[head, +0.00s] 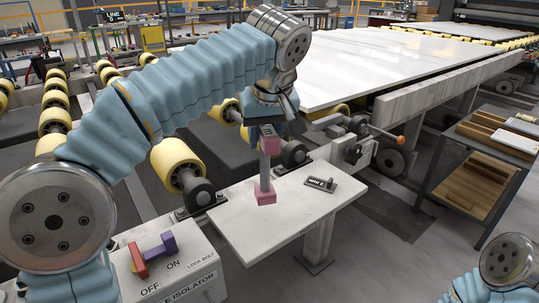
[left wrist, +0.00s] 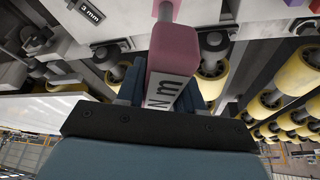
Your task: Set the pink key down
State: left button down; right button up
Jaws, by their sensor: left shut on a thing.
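The pink key is upright in the head view, with a pink head (head: 270,146), a grey shaft (head: 265,175) below it and a pink block (head: 265,193) at the foot. The block is at the white tabletop (head: 240,222); I cannot tell if it belongs to the key or is a separate holder, or whether it touches. My left gripper (head: 269,127) points down from above, shut on the pink head. In the left wrist view the pink head (left wrist: 172,50) bears dark lettering and sits between the fingers, its shaft running away to the top edge. My right gripper is out of view.
A black labelled plate (head: 321,184) lies on the tabletop, right of the key. An isolator box (head: 185,272) with a red and purple handle (head: 152,253) stands at front left. Yellow rollers (head: 178,165) and the big stone slab (head: 385,58) lie behind. A shelf unit (head: 487,160) stands at right.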

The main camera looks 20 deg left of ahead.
aim_at(265, 165)
pick_arm(q)
jog(key=shift+w+f, duration=0.5)
jog(key=shift+f, duration=0.05)
jog(key=x, duration=0.4)
jog(key=shift+d+f+b, duration=0.15)
jog(key=shift+d+b, duration=0.15)
jog(key=shift+d, duration=0.1)
jog(key=shift+f, duration=0.3)
jog(key=shift+f, duration=0.15)
jog(key=c, duration=0.7)
grip_release()
